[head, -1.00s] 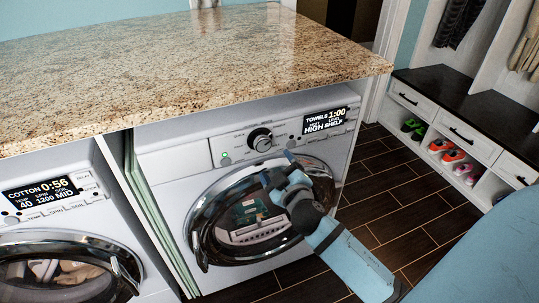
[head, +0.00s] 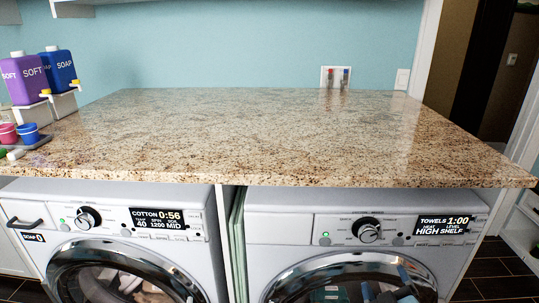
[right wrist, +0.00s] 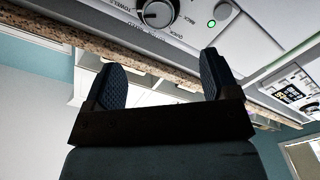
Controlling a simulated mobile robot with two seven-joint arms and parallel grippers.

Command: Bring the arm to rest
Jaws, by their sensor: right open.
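My right gripper (head: 388,288) shows at the bottom edge of the head view, in front of the dryer door (head: 345,268). Most of the arm is cut off below the frame. In the right wrist view, the two padded fingers (right wrist: 160,78) stand wide apart with nothing between them. The control panel of the dryer (right wrist: 190,22), with its knob and green light, lies beyond the fingertips. My left gripper is in neither view.
A granite counter (head: 270,135) runs above the dryer and the washer (head: 120,235), its top mostly clear. Purple (head: 25,80) and blue (head: 60,68) soap bottles stand at its left end. Open floor (head: 490,280) shows at the right.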

